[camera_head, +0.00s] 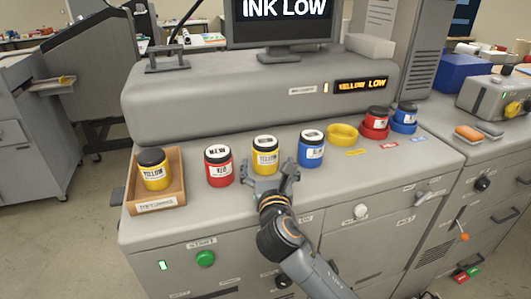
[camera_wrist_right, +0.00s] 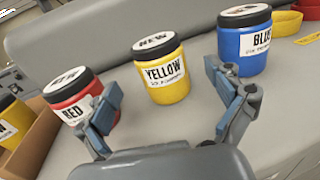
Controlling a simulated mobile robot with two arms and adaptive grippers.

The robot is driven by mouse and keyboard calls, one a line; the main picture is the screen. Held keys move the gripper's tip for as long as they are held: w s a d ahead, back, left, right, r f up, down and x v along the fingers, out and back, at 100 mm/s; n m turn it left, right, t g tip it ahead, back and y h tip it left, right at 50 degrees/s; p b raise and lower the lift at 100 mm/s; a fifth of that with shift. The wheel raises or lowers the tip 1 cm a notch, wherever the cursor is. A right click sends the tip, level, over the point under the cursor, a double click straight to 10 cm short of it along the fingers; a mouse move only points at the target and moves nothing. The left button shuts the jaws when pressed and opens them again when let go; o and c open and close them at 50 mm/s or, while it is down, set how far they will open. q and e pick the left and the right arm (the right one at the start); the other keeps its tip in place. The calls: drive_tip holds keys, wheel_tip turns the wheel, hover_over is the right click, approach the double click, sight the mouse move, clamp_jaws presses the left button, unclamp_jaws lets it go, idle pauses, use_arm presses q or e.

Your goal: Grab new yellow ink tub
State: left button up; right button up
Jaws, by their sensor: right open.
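The new yellow ink tub (camera_head: 265,156) stands upright on the grey machine top, with a black lid and white labels, between a red tub (camera_head: 219,166) and a blue tub (camera_head: 311,149). It also shows in the right wrist view (camera_wrist_right: 163,72), straight ahead. My right gripper (camera_head: 272,178) is open and empty, just in front of the yellow tub. In the wrist view its fingers (camera_wrist_right: 170,105) are spread, with the tub beyond the space between them. The left finger overlaps the red tub (camera_wrist_right: 82,95) in the picture; whether they touch I cannot tell. My left gripper is not in view.
A wooden tray (camera_head: 180,190) at the left holds another yellow tub (camera_head: 154,170). To the right are an empty yellow ring holder (camera_head: 342,134), a red tub in a red holder (camera_head: 374,132) and a blue tub in a blue holder (camera_head: 404,126). A display (camera_head: 361,85) reads YELLOW LOW.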

sight(265, 148)
drive_tip(key=shift+w, duration=0.6)
drive_tip(key=shift+w+f, duration=0.1)
drive_tip(key=shift+w, duration=0.4)
drive_tip(key=w, duration=0.1)
drive_tip(key=w+p, duration=0.1)
drive_tip(key=w, duration=0.2)
drive_tip(key=shift+a+r, duration=0.25)
drive_tip(key=shift+a, duration=0.05)
drive_tip(key=shift+w, duration=0.25)
drive_tip(key=c, duration=1.4)
use_arm(q)
drive_tip(key=shift+w+r, duration=0.6)
drive_tip(key=shift+r, duration=0.2)
use_arm(e)
drive_tip(key=shift+c, duration=0.7)
